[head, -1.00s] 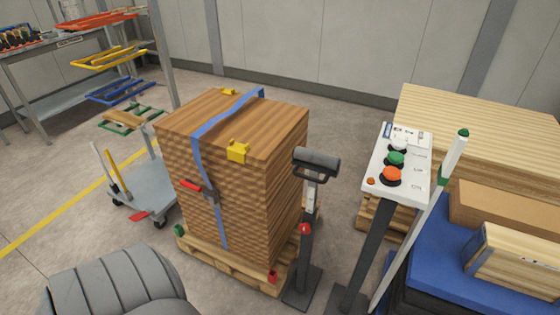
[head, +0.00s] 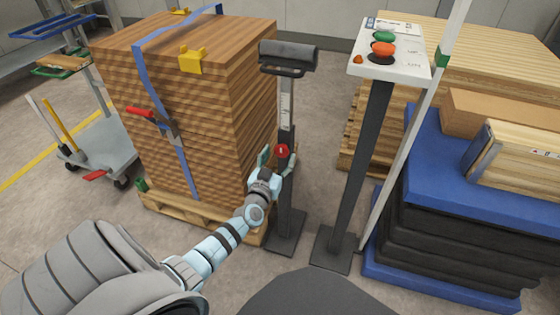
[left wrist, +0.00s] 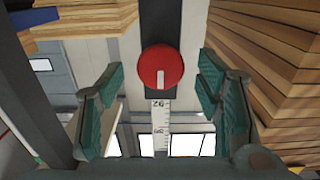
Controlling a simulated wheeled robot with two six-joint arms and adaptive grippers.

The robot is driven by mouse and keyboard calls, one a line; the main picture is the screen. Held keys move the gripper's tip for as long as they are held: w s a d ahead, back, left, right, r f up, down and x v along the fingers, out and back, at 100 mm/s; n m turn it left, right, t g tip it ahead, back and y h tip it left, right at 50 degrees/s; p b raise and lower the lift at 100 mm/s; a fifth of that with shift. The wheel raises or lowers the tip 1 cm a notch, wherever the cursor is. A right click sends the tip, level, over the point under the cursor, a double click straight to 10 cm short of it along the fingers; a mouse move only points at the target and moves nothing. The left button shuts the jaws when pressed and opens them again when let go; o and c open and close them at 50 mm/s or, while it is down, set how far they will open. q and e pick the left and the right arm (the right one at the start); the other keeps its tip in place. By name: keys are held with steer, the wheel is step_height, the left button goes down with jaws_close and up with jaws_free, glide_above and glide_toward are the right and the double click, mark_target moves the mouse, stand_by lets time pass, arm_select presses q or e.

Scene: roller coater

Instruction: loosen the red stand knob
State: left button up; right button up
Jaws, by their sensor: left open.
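The red stand knob (head: 281,151) is on the post of a dark roller stand (head: 287,58), below its roller head and measuring scale. My left gripper (head: 278,160) is at the knob, its fingers open to either side. In the left wrist view the round red knob (left wrist: 160,67), with a pale mark, lies ahead between the two teal fingers (left wrist: 160,92). Gaps show on both sides of the knob, and neither finger touches it. The scale runs along the post beside the knob. My right gripper is not in view.
A strapped stack of wooden boards (head: 185,90) on a pallet stands close left of the stand. A control panel (head: 390,60) on a dark post stands to the right. Blue-and-black stacked pads (head: 440,220) are further right.

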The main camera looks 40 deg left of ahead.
arm_select(q)
steer(key=shift+x, duration=0.85)
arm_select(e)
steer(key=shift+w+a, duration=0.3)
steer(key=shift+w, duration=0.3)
arm_select(q)
steer(key=c, duration=1.2)
steer(key=shift+o, duration=0.2)
